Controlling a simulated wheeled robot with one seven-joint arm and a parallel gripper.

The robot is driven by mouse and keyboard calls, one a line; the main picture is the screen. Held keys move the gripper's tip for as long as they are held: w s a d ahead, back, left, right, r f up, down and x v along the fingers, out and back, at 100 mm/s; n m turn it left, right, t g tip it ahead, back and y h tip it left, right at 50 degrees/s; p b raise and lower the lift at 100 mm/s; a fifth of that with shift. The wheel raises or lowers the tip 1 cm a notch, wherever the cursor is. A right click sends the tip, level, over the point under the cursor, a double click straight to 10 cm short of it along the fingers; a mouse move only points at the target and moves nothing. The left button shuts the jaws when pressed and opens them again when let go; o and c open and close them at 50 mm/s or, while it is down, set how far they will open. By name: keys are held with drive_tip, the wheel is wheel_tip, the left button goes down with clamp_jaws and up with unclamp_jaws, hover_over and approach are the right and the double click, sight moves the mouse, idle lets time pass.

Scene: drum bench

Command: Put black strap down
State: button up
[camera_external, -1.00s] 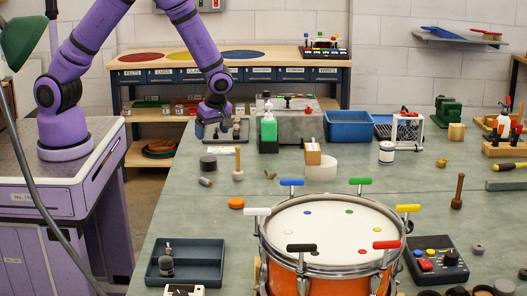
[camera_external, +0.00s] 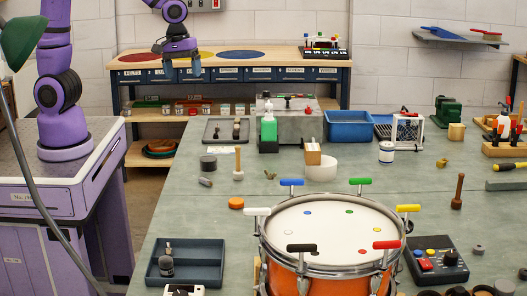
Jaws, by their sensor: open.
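My gripper (camera_external: 182,70) is raised in front of the back workbench, at upper left. Its two fingers point down and stand apart, with nothing visible between them. A dark flat tray (camera_external: 226,137) lies on the green bench below and to the right of it, clear of the gripper. Small dark pieces (camera_external: 236,129) stand or lie in that tray. I cannot tell for certain whether one of them is the black strap; they are too small to make out.
An orange drum (camera_external: 318,272) with coloured-handled keys stands at the front. A blue bin (camera_external: 349,126) and a grey block (camera_external: 294,125) stand at the back. A blue-grey tray (camera_external: 186,262) lies at front left. The left-middle bench has free room.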

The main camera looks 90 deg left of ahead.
drive_tip(key=s+d+r+m+t, duration=0.1)
drive_tip(key=s+r+m+t, duration=0.1)
drive_tip(key=s+r+m, duration=0.4)
drive_tip(key=s+d+r+m+t, duration=0.2)
drive_tip(key=s+r+m, duration=0.4)
drive_tip(key=s, duration=0.7)
drive_tip(key=shift+s+d+r+m, duration=0.15)
drive_tip(key=shift+d+r+m, duration=0.15)
drive_tip(key=shift+m, duration=0.8)
